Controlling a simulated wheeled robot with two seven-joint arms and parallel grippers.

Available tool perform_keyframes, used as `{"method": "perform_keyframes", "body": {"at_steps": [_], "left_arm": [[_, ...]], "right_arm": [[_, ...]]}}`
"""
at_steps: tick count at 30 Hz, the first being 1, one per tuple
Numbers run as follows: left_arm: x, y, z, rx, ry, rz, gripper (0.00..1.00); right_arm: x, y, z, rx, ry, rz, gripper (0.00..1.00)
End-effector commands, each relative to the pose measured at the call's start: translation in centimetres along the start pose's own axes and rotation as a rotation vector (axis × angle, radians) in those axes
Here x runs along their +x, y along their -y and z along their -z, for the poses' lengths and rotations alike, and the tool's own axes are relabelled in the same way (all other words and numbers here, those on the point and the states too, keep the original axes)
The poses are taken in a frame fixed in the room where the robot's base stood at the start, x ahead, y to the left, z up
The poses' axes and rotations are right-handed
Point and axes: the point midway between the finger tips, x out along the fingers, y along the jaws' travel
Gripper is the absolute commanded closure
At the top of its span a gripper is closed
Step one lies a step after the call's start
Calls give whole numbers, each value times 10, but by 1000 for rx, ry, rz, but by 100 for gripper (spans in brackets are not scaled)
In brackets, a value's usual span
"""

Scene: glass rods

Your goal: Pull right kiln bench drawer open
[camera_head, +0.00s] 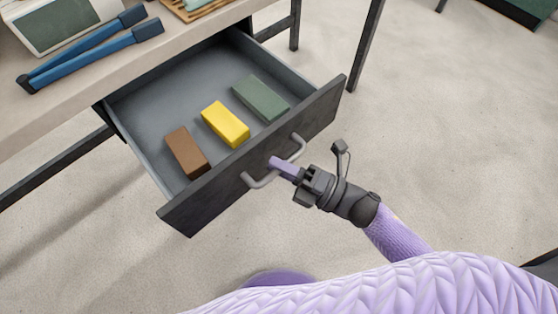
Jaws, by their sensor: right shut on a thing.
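The kiln bench drawer (205,196) stands pulled out from under the bench top, with its inside in view. Its dark front carries a light grey bow handle (259,181). My right gripper (277,165) is shut on the handle near its middle, and its fingers hide part of the bar. Inside the drawer lie a brown block (187,152), a yellow block (225,124) and a green block (260,98), apart from one another. My left gripper is not in view.
The bench top (60,121) holds blue tongs (90,52), a green-faced panel (55,22) and a slatted wooden rack (215,7). Dark bench legs (366,45) stand behind the drawer. The pale floor (450,150) to the right is clear.

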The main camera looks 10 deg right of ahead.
Motion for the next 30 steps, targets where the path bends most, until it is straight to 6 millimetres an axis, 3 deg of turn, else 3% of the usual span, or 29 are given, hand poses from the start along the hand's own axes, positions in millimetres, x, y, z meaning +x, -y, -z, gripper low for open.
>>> {"method": "perform_keyframes", "body": {"at_steps": [7, 8, 12, 22, 30], "left_arm": [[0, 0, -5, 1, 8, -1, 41], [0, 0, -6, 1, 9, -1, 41], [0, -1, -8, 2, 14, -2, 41], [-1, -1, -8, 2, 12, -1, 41], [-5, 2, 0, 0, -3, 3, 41]], "right_arm": [[-1, 1, 0, 0, 0, 4, 100], [0, 1, 0, 1, 0, 4, 76], [0, 1, 0, 0, 0, 2, 46], [-5, 0, 0, 1, 0, 2, 45], [-70, 1, 0, 2, 1, 7, 45]]}}
